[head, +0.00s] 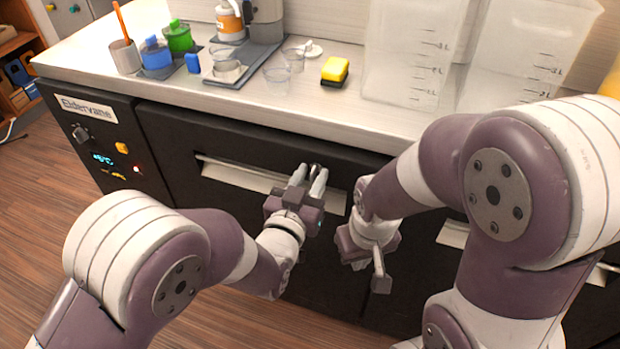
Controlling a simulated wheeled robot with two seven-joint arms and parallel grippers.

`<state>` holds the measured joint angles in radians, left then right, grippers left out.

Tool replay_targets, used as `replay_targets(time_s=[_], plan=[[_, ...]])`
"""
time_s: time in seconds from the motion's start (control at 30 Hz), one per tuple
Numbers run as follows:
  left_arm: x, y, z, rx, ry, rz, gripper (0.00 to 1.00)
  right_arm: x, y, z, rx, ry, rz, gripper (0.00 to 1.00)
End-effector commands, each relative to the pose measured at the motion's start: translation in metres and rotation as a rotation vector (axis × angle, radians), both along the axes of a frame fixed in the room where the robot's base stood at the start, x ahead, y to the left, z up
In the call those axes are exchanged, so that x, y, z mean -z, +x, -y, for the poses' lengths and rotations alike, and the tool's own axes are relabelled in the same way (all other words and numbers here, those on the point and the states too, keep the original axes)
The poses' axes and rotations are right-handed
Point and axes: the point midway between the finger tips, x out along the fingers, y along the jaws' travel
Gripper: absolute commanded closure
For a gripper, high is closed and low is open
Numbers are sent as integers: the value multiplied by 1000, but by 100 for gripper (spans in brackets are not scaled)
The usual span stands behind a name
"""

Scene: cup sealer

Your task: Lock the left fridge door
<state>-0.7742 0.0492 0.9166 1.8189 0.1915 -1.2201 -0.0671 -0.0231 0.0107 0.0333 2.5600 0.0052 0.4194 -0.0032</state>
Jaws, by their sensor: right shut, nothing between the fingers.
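The left fridge door (190,140) is a dark panel under the counter, with a long pale recessed handle (235,175) near its top. It looks closed. My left gripper (309,172) is in front of the right end of this handle, fingers toward the door and partly covering it. A small gap shows between its fingers, but I cannot tell if they hold or touch anything. My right gripper (379,264) is shut and empty, lower and to the right, in front of the fridge front. No lock can be made out on the door; my arms hide parts of the front.
A control panel (100,140) labelled Eldervane, with a knob, display and buttons, is left of the door. Cups, a yellow sponge (335,71) and clear measuring containers (408,50) stand on the counter (205,98). Wooden floor is open at left.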

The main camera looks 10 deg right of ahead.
Motion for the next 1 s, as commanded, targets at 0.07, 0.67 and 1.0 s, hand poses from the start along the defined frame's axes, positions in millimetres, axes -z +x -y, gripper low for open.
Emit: replay_targets(time_s=[0.07, 0.67, 1.0], plan=[[0, 0, 0, 0, 0, 0, 68, 0, 0, 0, 0, 0, 0, 100], [0, 0, 0, 0, 35, 24, 100, 0, 0, 0, 0, 0, 0, 100], [0, -1, 0, 0, 232, 155, 100, 0, 0, 0, 0, 0, 0, 100]])
